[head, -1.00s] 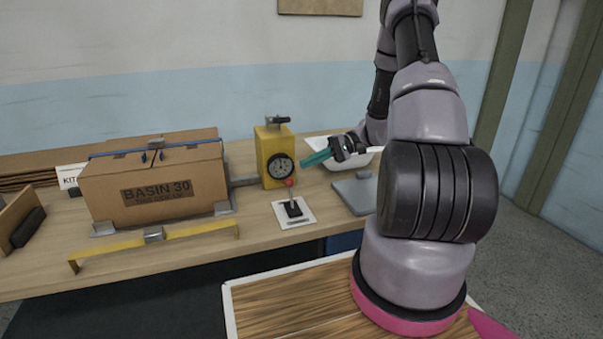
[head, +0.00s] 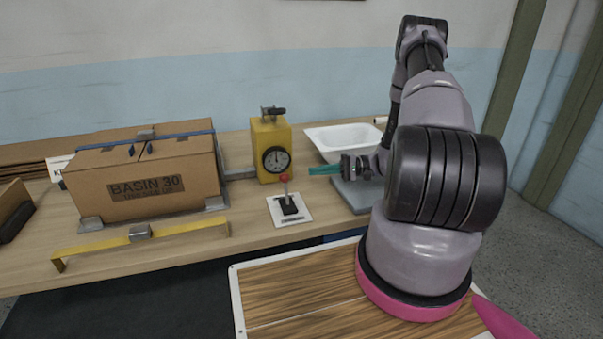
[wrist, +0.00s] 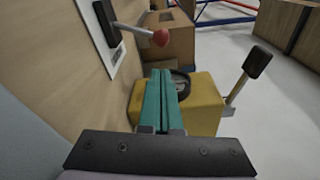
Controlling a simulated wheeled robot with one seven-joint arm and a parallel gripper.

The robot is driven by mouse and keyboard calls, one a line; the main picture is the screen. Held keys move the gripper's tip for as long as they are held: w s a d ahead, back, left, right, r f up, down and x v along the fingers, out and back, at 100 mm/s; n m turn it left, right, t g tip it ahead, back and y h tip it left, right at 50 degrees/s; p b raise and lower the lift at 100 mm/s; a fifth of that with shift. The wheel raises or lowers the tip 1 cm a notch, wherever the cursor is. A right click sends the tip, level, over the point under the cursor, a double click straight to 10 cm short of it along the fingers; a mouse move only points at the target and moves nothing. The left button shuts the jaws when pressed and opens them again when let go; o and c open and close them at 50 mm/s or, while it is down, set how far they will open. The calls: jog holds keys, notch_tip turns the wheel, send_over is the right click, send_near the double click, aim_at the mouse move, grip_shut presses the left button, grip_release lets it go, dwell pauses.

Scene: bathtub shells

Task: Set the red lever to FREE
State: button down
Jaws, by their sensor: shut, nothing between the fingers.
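The red lever (head: 285,182) is a thin rod with a red ball on top, rising from a black base on a white plate (head: 277,215) on the bench. The fingers also show in the wrist view (wrist: 159,98). The lettering on the plate is too small to read.
A yellow box with a dial (head: 268,140) stands just behind the lever. A carton marked BASIN 30 (head: 190,172) sits clamped at left, with a yellow bar (head: 100,246) in front. A white basin (head: 320,139) and a grey pad (head: 350,195) lie at right.

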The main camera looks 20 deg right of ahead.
aim_at(286, 186)
jog(key=a, duration=0.3)
jog(key=w+a, duration=0.1)
jog(key=a, duration=0.5)
jog(key=shift+w+a+f, duration=0.1)
jog(key=shift+w+f, duration=0.05)
jog(key=shift+s+r+n, duration=0.2)
jog(key=shift+s+n, duration=0.05)
jog(key=shift+n, duration=0.15)
jog(key=shift+s+r, duration=0.1)
jog(key=shift+s, duration=0.05)
jog(key=shift+s+r+n, duration=0.4)
jog(key=shift+s+n, duration=0.25)
jog(key=shift+n, duration=0.35)
jog(key=s+n, duration=0.1)
jog(key=n, duration=0.1)
jog(key=s+n, duration=0.2)
jog(key=s+r+n+y, duration=0.1)
jog(key=s+n, duration=0.1)
jog(key=shift+s+f, duration=0.1)
jog(key=shift+s, duration=0.45)
